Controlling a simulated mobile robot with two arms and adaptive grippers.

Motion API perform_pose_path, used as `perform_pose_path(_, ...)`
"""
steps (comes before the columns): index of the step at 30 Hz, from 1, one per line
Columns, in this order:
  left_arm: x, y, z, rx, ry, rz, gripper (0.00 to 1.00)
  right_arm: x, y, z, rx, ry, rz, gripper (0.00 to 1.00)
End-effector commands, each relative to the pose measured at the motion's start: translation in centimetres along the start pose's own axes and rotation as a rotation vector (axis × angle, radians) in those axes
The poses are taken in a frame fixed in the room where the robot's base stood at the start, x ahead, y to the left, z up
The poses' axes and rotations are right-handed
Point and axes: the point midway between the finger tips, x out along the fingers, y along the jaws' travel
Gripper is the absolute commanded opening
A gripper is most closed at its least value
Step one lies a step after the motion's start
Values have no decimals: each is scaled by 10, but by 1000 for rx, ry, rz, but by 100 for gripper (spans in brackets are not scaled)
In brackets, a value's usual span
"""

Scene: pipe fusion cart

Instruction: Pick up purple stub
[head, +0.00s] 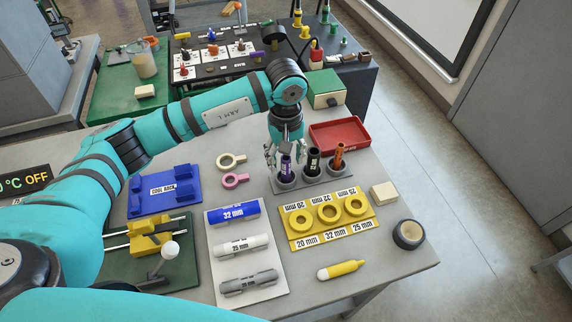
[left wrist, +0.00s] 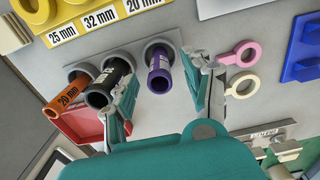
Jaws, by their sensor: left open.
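The purple stub (head: 286,168) stands upright in the left socket of a grey three-socket rack (head: 312,184). A black stub (head: 313,160) and an orange stub (head: 338,157) stand in the other two sockets. My left gripper (head: 284,156) points down at the purple stub from above, its fingers around the stub's upper part. In the left wrist view the purple stub (left wrist: 160,74) lies between the open fingers (left wrist: 162,84), with gaps on both sides. One finger is close beside the black stub (left wrist: 110,84); contact cannot be told. My right gripper is not in view.
A red tray (head: 338,134) lies behind the rack. A yellow ring plate (head: 330,218) is in front. Pink and cream rings (head: 234,181) lie left of the rack, near a blue cool rack (head: 164,192). A cream block (head: 384,193) is to the right.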

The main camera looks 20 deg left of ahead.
Motion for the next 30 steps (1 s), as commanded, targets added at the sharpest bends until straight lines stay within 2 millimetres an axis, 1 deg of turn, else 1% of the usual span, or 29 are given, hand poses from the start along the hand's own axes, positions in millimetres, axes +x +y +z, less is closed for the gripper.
perform_pose_path(1,5,0,2,-1,-4,-3,51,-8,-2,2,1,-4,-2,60)
perform_pose_path(3,14,0,1,0,-2,-1,51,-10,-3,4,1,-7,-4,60)
perform_pose_path(6,22,0,1,0,-1,0,51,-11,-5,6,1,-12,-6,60)
perform_pose_path(13,24,0,0,0,1,1,51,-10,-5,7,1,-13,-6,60)
perform_pose_path(14,24,0,0,0,1,1,48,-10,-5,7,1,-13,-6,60)
perform_pose_path(21,24,0,0,0,1,1,17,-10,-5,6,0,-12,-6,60)
perform_pose_path(24,24,0,0,0,1,1,6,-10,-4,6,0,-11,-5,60)
perform_pose_path(30,23,0,0,0,1,1,6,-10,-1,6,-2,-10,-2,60)
